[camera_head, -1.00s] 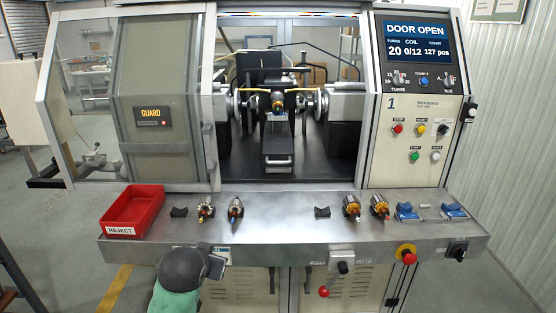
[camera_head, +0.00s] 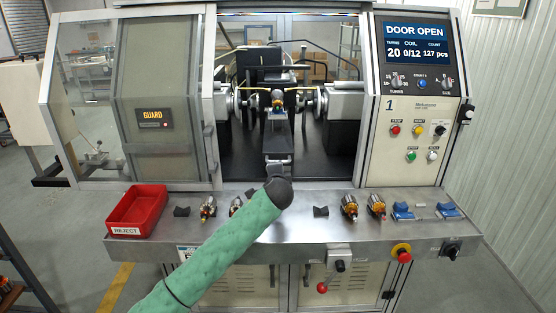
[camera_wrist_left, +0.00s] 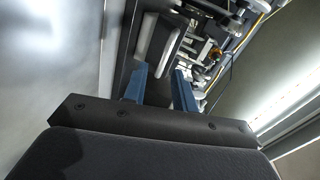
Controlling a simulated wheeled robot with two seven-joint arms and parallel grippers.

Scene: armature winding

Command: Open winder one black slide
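Winder one's black slide (camera_head: 278,143) is in the middle of the open machine bay, below the winding head (camera_head: 278,98). My left gripper (camera_head: 278,168) is at the front end of the slide, and my wrist and gripper hide the slide's handle in the head view. In the left wrist view the two blue fingers of my left gripper (camera_wrist_left: 161,76) are apart with nothing between their tips. A pale handle bar (camera_wrist_left: 169,52) on a dark block lies just beyond the fingertips; contact is not visible. My right gripper is in neither view.
The guard door (camera_head: 160,125) stands at the left of the bay opening, and the screen (camera_head: 415,45) reads DOOR OPEN. On the front ledge are a red reject bin (camera_head: 138,210), armatures (camera_head: 350,207), black rests (camera_head: 320,211) and blue blocks (camera_head: 403,211). My left forearm crosses above the ledge.

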